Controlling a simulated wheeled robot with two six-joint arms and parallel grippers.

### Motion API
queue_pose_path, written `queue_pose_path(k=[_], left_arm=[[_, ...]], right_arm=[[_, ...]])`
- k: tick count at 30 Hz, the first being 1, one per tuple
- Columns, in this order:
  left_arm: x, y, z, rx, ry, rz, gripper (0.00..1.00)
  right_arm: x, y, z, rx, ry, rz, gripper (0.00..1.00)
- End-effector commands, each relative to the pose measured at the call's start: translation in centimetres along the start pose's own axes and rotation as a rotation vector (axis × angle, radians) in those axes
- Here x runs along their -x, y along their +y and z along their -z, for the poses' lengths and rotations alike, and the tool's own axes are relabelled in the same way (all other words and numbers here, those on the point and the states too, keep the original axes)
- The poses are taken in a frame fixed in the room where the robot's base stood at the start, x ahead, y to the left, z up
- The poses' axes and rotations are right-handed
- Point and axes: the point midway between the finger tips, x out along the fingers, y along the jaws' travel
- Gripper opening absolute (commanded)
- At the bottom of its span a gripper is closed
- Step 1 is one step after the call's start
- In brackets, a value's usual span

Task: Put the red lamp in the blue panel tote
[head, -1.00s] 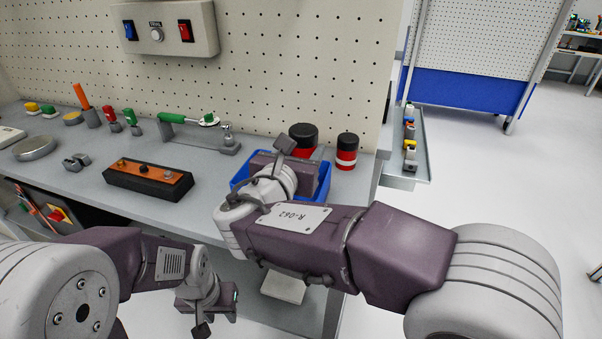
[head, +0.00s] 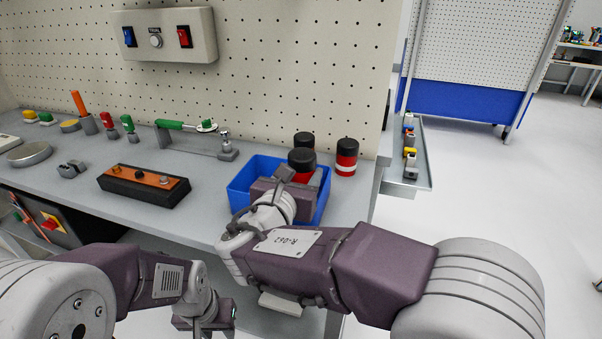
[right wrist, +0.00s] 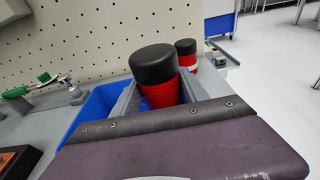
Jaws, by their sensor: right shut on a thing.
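The red lamp (head: 303,178) has a black cap and a ribbed red body. My right gripper (head: 290,185) is shut on it, and the right wrist view shows the lamp (right wrist: 160,93) upright between the fingers. The lamp is over or partly inside the blue panel tote (head: 240,185); the gripper hides its lower end, so I cannot tell if it touches the floor. The tote also shows in the right wrist view (right wrist: 88,112). My left gripper (head: 205,322) hangs low in front of the bench, its fingers unclear.
Similar red lamps with black caps stand behind the tote (head: 303,140) and to its right (head: 346,158). A black-and-orange block (head: 143,185) and a green-handled clamp (head: 185,127) lie to the left. The pegboard (head: 270,75) rises behind the bench.

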Motion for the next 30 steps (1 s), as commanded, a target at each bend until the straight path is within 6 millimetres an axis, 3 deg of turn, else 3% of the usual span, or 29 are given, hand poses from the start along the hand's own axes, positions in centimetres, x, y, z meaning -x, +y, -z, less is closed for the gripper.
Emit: queue_pose_path(k=[4, 5, 6, 7, 17, 21, 30], left_arm=[[-0.1, 0.0, 0.0, 0.000, 0.000, 0.000, 0.36], [-0.1, 0.0, 0.0, 0.000, 0.000, 0.000, 0.36], [-0.1, 0.0, 0.0, 0.000, 0.000, 0.000, 0.36], [-0.1, 0.0, 0.0, 0.000, 0.000, 0.000, 0.36], [0.1, 0.0, 0.0, 0.000, 0.000, 0.000, 0.36], [1.2, 0.0, 0.1, 0.000, 0.000, 0.000, 0.36], [2.4, 0.1, 0.2, 0.000, 0.000, 0.000, 0.36]], right_arm=[[0.0, 0.0, 0.2, 0.000, -0.001, 0.000, 0.03], [0.0, 0.0, 0.2, 0.000, 0.000, 0.000, 0.60], [0.0, 0.0, 0.2, 0.000, 0.000, 0.000, 0.71], [0.0, 0.0, 0.2, 0.000, 0.000, 0.000, 0.73], [0.0, 0.0, 0.0, 0.000, 0.000, 0.000, 0.73], [0.4, 0.0, -1.7, -0.001, -0.001, -0.001, 0.73], [7.3, 0.2, -1.3, 0.002, 0.000, -0.007, 0.73]])
